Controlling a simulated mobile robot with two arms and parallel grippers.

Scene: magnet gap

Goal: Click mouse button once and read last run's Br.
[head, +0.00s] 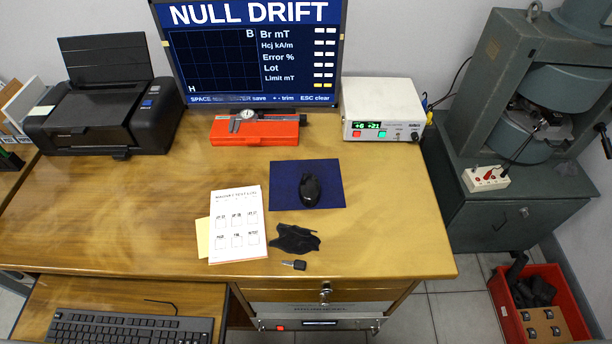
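A black mouse (310,190) lies on a dark blue mouse pad (287,200) at the middle right of the wooden desk. Behind it stands a monitor (250,50) headed "NULL DRIFT". The screen has an empty B-H grid (218,62) and rows for Br mT, Hcj kA/m, Error %, Lot and Limit mT. The value fields (325,42) show only dashes, the lowest ones in yellow. A line along the bottom gives key hints, including "ESC clear". Neither of my grippers shows in the head view.
A white meter box (382,110) reading about "+6 +21" and a dial caliper on a red case (254,131) stand behind the pad. A paper pad (238,225), dark gloves (295,238) and a key (293,265) lie in front. A printer (105,110) is at left, a keyboard (130,328) below.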

